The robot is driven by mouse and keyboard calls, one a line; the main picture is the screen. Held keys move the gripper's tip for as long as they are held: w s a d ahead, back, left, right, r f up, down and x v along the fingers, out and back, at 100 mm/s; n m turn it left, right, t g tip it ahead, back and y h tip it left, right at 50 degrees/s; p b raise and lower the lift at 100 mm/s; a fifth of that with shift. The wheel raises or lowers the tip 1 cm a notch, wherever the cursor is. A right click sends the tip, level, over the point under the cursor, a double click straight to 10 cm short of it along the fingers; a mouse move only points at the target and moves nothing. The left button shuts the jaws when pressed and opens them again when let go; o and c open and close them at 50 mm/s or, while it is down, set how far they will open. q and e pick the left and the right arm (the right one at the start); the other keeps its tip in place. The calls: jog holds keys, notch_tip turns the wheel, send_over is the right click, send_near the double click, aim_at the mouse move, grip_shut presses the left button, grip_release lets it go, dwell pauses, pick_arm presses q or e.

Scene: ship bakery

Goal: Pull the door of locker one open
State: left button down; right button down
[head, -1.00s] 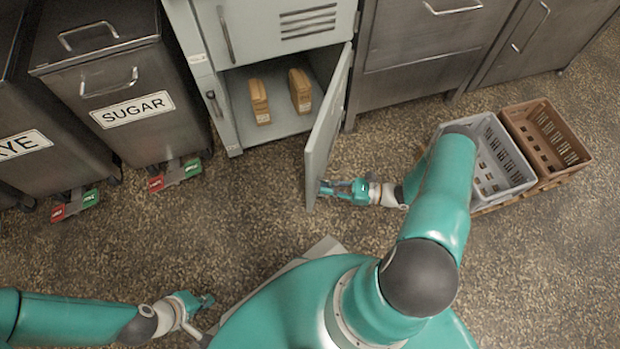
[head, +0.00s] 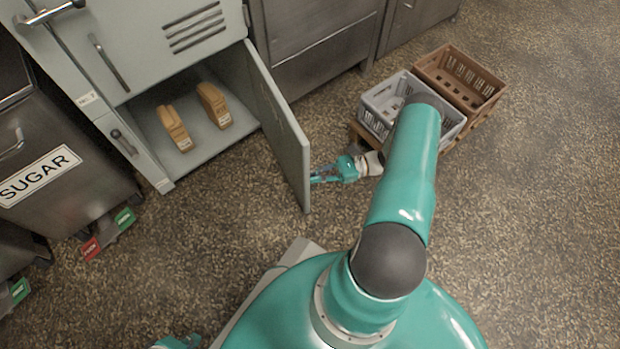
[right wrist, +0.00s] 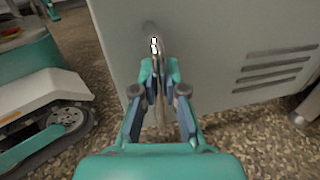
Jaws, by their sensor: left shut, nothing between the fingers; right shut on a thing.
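The pale grey door (head: 282,125) of the lower locker stands wide open, roughly square to the locker front. My right gripper (head: 318,179) is at the door's outer face near its free edge. In the right wrist view my right gripper (right wrist: 160,92) is shut on the door's metal handle (right wrist: 154,42), with the vented door panel (right wrist: 225,50) behind it. Two tan wrapped blocks (head: 173,128) (head: 213,104) stand inside the open locker (head: 200,150). My left gripper (head: 182,342) is shut and empty at the bottom edge, partly cut off.
A closed vented locker door (head: 165,45) is above. The SUGAR bin (head: 60,200) stands left, with red and green pedals (head: 108,235). A grey crate (head: 372,118) and a brown crate (head: 480,112) stand right of the door. Speckled floor is clear at right.

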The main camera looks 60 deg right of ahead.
jog(key=shift+w+d, duration=0.15)
jog(key=c, duration=1.2)
grip_release()
notch_tip(320, 180, up, 10)
jog(key=shift+f, duration=0.1)
